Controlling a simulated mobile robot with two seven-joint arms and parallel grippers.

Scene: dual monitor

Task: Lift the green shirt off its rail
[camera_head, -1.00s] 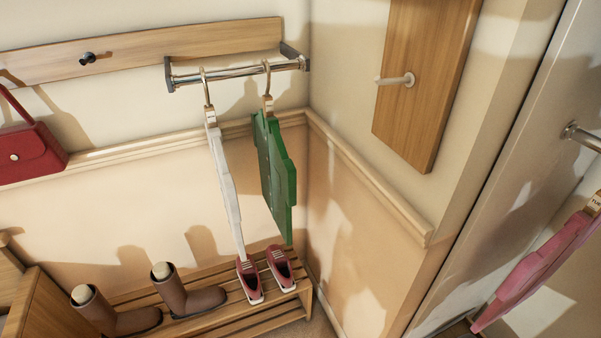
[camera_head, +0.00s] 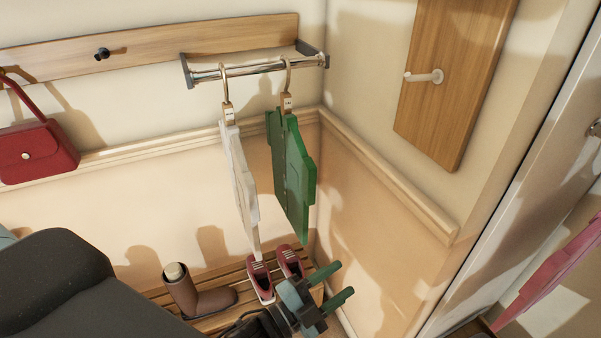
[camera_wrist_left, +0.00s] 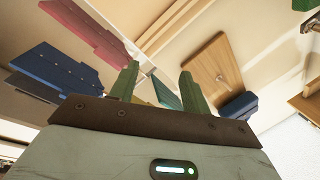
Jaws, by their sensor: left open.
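The green shirt (camera_head: 292,172) hangs from a hanger hooked on the right part of the short metal rail (camera_head: 255,69) in the head view. A white shirt (camera_head: 238,178) hangs beside it on its left. My left gripper (camera_head: 333,285) is low in the head view, below the green shirt's hem and in front of the shoe rack. Its two green fingers are apart with nothing between them, clear of the shirt. They also show in the left wrist view (camera_wrist_left: 158,88). My right gripper is not in view.
A red bag (camera_head: 38,152) hangs at left. Pink shoes (camera_head: 260,278) and a brown boot (camera_head: 190,293) stand on the slatted rack. A wooden panel with a peg (camera_head: 455,85) is on the right wall. A pink shirt (camera_head: 548,285) hangs at far right.

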